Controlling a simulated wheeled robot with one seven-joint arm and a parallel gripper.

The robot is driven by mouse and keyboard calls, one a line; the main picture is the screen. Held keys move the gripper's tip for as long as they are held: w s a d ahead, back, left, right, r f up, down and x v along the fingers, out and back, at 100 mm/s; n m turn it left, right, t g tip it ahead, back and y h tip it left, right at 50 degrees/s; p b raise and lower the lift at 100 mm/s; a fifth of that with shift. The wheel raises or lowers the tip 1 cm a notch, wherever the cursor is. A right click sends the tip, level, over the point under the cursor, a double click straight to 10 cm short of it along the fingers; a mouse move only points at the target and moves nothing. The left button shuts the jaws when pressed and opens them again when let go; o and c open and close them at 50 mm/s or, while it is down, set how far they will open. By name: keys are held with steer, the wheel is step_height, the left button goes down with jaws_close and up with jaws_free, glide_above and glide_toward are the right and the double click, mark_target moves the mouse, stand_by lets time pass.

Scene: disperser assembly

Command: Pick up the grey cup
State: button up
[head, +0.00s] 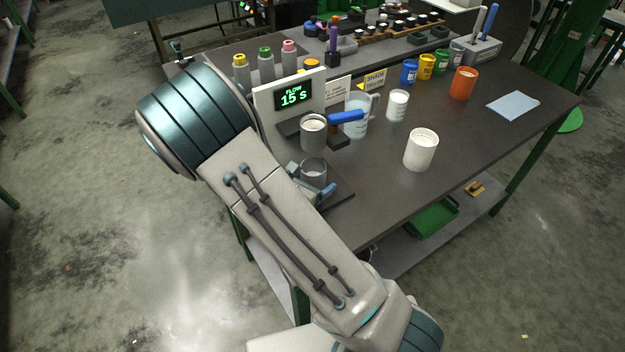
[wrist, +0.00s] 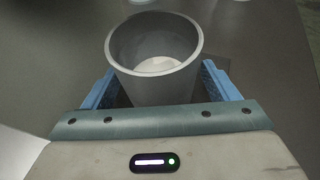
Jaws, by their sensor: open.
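In the head view my gripper (head: 322,190) is partly hidden behind my arm, at the cup's lower side.
The table's front right area (head: 470,135) is clear.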

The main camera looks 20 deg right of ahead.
steer(key=c, duration=1.2)
steer(key=shift+o, duration=0.2)
steer(key=shift+r, duration=0.15)
